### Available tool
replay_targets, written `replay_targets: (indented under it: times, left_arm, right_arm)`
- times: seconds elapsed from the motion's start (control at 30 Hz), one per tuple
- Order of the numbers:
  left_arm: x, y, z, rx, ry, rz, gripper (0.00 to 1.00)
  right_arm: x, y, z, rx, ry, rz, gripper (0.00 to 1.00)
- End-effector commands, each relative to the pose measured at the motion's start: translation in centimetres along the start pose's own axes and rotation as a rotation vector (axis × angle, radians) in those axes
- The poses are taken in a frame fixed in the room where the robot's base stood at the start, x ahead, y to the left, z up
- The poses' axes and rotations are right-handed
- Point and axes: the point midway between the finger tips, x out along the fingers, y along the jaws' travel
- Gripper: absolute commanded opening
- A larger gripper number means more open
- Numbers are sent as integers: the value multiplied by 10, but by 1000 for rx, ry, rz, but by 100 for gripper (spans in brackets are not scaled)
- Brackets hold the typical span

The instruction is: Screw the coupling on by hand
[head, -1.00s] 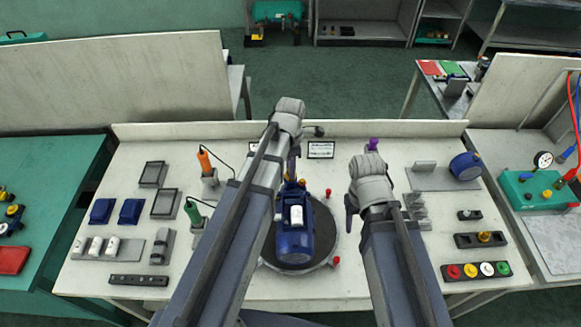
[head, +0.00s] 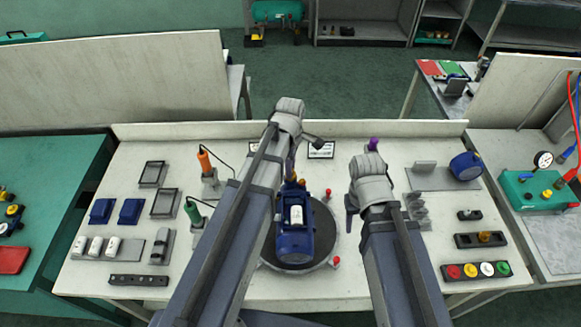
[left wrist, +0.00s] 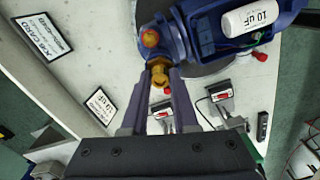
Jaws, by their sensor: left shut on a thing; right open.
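The blue pump (head: 295,247) lies on a round grey turntable (head: 327,240) in the middle of the bench, with a white "10 uF" capacitor (head: 297,215) on top. In the left wrist view the brass coupling (left wrist: 159,75) sits at the pump's end, between my left fingertips (left wrist: 160,84). My left gripper (head: 292,172) is shut on it at the pump's far end. The thread behind the coupling is hidden, so I cannot tell how far on it is. My right gripper (head: 350,207) is open and empty, right of the turntable.
Orange (head: 204,160) and green (head: 192,212) corded tools stand left of the pump. Trays and blue boxes (head: 131,211) are further left. Grey holders (head: 417,212) and a row of coloured caps (head: 476,270) are at the right. Red knobs (head: 336,261) edge the turntable.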

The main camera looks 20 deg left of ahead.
Motion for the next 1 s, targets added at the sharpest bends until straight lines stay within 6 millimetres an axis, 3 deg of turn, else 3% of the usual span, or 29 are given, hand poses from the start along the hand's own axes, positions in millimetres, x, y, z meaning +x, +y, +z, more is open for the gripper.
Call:
replay_targets:
  times: [0.27,0.6,0.87,0.9,1.0]
  left_arm:
    - [0,0,0,9,0,0,0]
    - [0,0,0,289,0,0,0]
    - [0,0,0,303,0,0,0]
    - [0,0,0,302,0,0,32]
    - [0,0,0,302,0,0,43]
  right_arm:
    - [0,0,0,0,0,0,50]
    - [0,0,0,0,0,0,50]
    - [0,0,0,0,0,0,50]
    - [0,0,0,0,0,0,50]
    - [0,0,0,0,0,0,50]
